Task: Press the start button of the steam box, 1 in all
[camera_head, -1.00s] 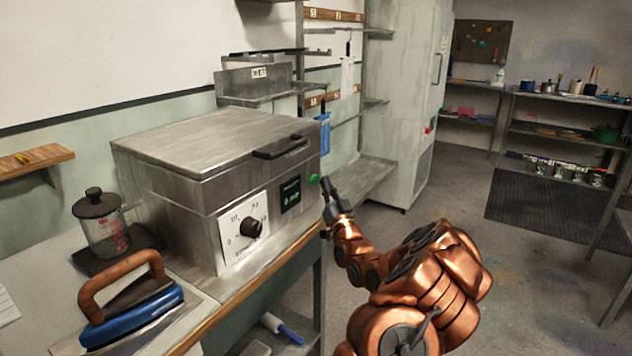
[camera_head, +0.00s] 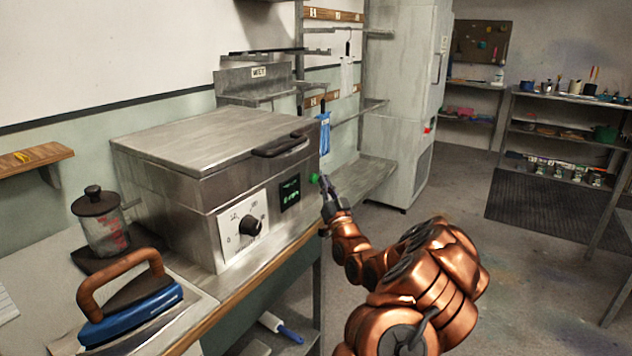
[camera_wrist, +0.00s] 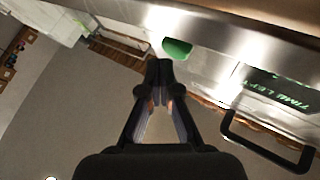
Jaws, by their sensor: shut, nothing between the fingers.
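The steam box (camera_head: 190,200) is a grey metal box with a lid on the bench at the left. Its front has a dial (camera_head: 250,225), a small dark display (camera_head: 289,193) with green text, and a green start button (camera_head: 314,178) at the right end. The button also shows in the wrist view (camera_wrist: 177,48), just beyond my fingertips. My gripper (camera_head: 325,186) is shut and empty, its tips close to the button. I cannot tell whether they touch it. The display shows in the wrist view (camera_wrist: 275,92) with green letters.
The lid handle (camera_head: 280,146) sticks out above the display. A blue iron (camera_head: 130,310) and a lidded glass jar (camera_head: 101,228) stand left of the box. A tall grey cabinet (camera_head: 405,110) stands behind. The floor to the right is clear.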

